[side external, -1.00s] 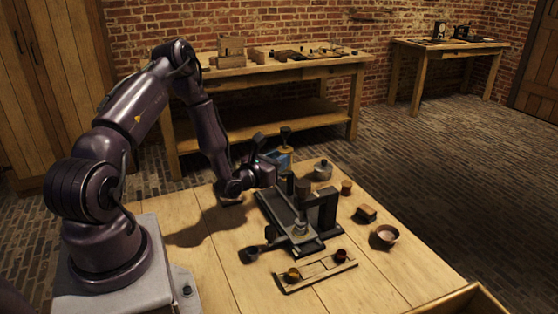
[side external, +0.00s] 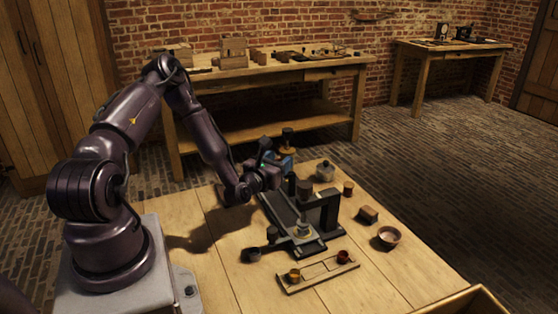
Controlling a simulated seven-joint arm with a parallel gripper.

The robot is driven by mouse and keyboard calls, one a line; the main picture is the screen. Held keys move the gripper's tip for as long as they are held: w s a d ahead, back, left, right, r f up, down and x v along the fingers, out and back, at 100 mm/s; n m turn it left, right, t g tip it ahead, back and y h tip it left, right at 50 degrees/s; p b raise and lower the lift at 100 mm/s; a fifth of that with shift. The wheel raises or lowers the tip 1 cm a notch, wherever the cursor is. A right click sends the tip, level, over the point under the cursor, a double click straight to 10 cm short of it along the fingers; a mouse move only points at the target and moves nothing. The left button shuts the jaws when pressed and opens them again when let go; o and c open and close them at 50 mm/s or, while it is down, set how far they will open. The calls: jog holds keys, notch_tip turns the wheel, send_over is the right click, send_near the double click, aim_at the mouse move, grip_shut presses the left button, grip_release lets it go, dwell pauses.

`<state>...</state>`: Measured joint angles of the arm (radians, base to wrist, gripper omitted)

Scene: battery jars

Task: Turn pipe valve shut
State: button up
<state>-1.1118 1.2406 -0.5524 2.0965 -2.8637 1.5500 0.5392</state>
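My gripper (side external: 267,162) is at the far left end of a dark metal apparatus (side external: 291,212) on the wooden table. It is close to a blue box-like piece (side external: 283,164) with a dark knob (side external: 287,137) standing above it. The fingertips are small and dark here, so I cannot tell whether they are open or touch anything. The apparatus has a long tray-like bed, a dark upright frame (side external: 329,208) and a grey metal fitting (side external: 303,230) near its front. I cannot make out for certain which part is the pipe valve, or its angle.
A narrow wooden rack (side external: 318,272) with two small cups lies in front. A dark cup (side external: 252,254) sits to its left. A bowl (side external: 390,236), a wooden block (side external: 368,214), a small wooden cup (side external: 348,188) and a lidded pot (side external: 325,171) stand to the right. The table's left part is clear.

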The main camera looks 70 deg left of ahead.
jog(key=shift+r, duration=0.1)
jog(key=v, duration=1.3)
